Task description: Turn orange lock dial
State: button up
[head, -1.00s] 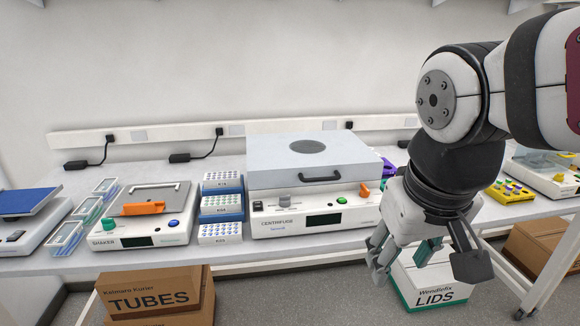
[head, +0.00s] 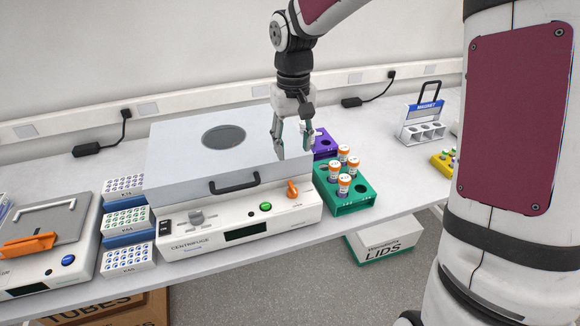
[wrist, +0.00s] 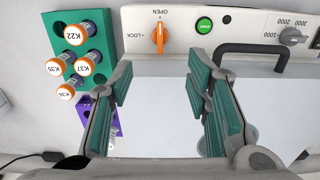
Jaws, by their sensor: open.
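The orange lock dial (head: 292,189) is on the right end of the centrifuge's front panel. In the wrist view the orange dial (wrist: 160,36) stands upright on the panel, its tip near the OPEN mark, with LOCK printed to its left. The centrifuge (head: 230,235) has its grey lid (head: 180,165) down. My gripper (head: 293,150) is open and empty, pointing down over the right part of the lid, behind and above the dial. In the wrist view my gripper's green-padded fingers (wrist: 168,92) are spread apart, with the dial beyond them and nothing between.
A green rack (head: 352,210) with several orange-capped tubes stands close to the right of the centrifuge. A purple rack (head: 322,143) is behind it. The lid's black handle (head: 235,185) sticks out at the front. The bench in front is narrow.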

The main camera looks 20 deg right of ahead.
aim_at(292, 187)
notch_tip(292, 187, down, 14)
jog(key=shift+r+p, duration=0.1)
jog(key=shift+p, duration=0.45)
grip_shut()
